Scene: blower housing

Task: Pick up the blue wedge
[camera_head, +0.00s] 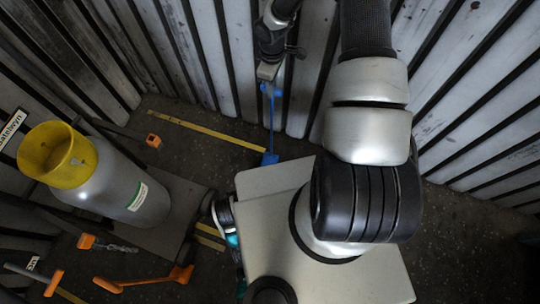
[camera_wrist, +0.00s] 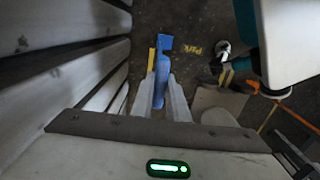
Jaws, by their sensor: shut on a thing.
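The blue wedge shows in the head view as a long thin blue piece with a wider foot (camera_head: 270,158), hanging down from my gripper (camera_head: 269,86) near the slatted back wall. In the wrist view the wedge (camera_wrist: 163,62) runs between the two pale fingers of my gripper (camera_wrist: 161,92) and sticks out past their tips. The fingers are shut on its upper part, and its squarer end points away from the wrist. I cannot tell whether its foot touches the floor.
Several orange-handled tools (camera_head: 145,280) lie at lower left. A yellow strip (camera_head: 205,131) lies on the floor beside the wedge. Slatted walls (camera_head: 470,90) close in on both sides.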

